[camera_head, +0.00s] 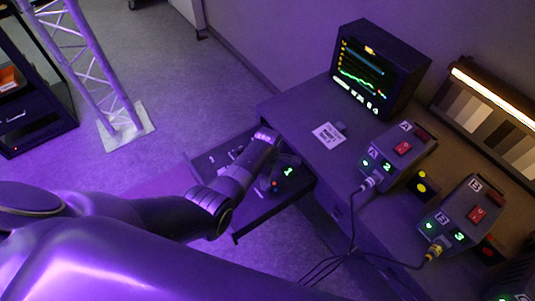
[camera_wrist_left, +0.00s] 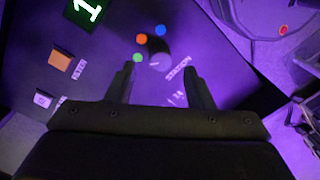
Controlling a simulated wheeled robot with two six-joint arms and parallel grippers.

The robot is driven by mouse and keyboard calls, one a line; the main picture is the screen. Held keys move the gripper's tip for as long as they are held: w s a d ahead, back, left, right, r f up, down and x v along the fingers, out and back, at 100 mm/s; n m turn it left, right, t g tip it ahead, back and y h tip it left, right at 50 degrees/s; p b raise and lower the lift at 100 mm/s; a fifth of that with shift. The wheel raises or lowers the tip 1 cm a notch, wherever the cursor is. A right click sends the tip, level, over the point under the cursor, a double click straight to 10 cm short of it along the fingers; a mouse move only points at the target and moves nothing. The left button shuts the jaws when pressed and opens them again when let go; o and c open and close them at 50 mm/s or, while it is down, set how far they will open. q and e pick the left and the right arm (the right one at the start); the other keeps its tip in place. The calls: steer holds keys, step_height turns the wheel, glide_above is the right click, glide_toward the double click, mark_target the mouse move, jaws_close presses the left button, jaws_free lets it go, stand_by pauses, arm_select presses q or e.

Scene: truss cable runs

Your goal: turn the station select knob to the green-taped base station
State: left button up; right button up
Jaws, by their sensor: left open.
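The station select knob (camera_wrist_left: 159,49) is a dark round knob on the dark panel in the left wrist view, beside a STATION label. Green (camera_wrist_left: 138,57), orange (camera_wrist_left: 141,38) and blue (camera_wrist_left: 160,30) dots sit around its left and far sides. Its pointer direction is unclear. My left gripper (camera_wrist_left: 163,78) is open, its fingers apart on either side of the knob's near end; contact cannot be told. In the head view my left arm reaches over the pulled-out panel, hiding the knob. A green "1" display (camera_head: 289,171) glows there, also in the wrist view (camera_wrist_left: 85,10). My right gripper is out of view.
Two boxes with red switches stand on the desk, showing "2" (camera_head: 387,167) and "3" (camera_head: 459,236). A monitor (camera_head: 374,73) stands behind. An orange button (camera_wrist_left: 60,59) and a pale button (camera_wrist_left: 42,100) lie left of the knob. Black cables hang in front of the desk.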

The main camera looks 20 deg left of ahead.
arm_select(q)
step_height(320, 180, up, 14)
steer(key=shift+w+f, duration=0.15)
steer(key=shift+w, duration=0.15)
stand_by(0.6)
